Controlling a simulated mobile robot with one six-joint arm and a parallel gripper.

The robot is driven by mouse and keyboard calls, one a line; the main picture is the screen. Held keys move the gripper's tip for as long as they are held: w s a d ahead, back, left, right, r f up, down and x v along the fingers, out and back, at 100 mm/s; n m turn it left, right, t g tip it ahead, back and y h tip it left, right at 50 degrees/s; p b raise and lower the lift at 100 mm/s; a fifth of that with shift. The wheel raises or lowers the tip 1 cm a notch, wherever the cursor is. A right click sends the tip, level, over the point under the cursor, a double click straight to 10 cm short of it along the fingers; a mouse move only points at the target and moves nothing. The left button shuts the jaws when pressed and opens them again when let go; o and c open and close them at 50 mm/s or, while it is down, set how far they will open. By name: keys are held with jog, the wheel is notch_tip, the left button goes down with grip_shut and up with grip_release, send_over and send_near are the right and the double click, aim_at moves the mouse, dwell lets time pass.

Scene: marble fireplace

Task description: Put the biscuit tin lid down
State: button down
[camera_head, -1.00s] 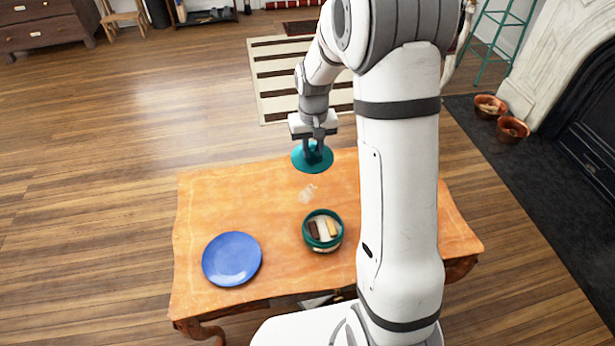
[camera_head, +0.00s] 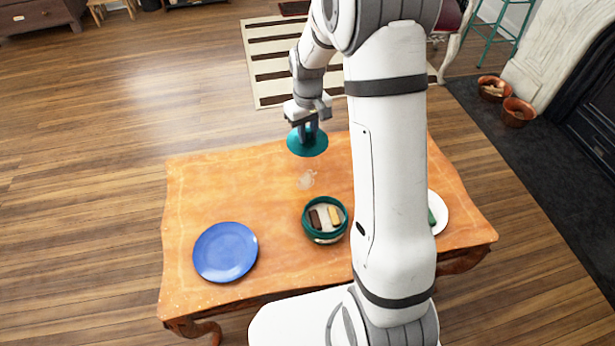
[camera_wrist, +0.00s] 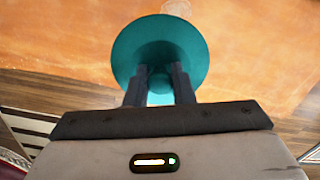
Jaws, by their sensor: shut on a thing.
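The biscuit tin lid (camera_head: 297,146) is a round teal disc. My gripper (camera_head: 309,131) is shut on it near the far edge of the wooden table (camera_head: 190,185). In the wrist view the lid (camera_wrist: 160,35) sits between the two fingertips of my gripper (camera_wrist: 160,80), with table wood beyond it. How high the lid is above the table is hard to tell. The open biscuit tin (camera_head: 325,238), teal-rimmed, stands nearer on the table with a dark and a pale biscuit inside.
A blue plate (camera_head: 225,252) lies at the table's left. A white plate (camera_head: 441,212) with something green is partly hidden behind my arm at the right. A pale mark or small clear object (camera_head: 307,180) lies between lid and tin. The table's far left is clear.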

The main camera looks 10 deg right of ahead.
notch_tip(320, 180, down, 2)
jog(key=shift+w+f+n+b, duration=0.15)
jog(key=shift+n+b, duration=0.15)
jog(key=shift+b, duration=0.1)
notch_tip(320, 180, down, 9)
jog(key=b, duration=0.3)
jog(key=shift+f, duration=0.15)
jog(key=c, duration=1.2)
grip_release()
jog(key=shift+c, duration=0.2)
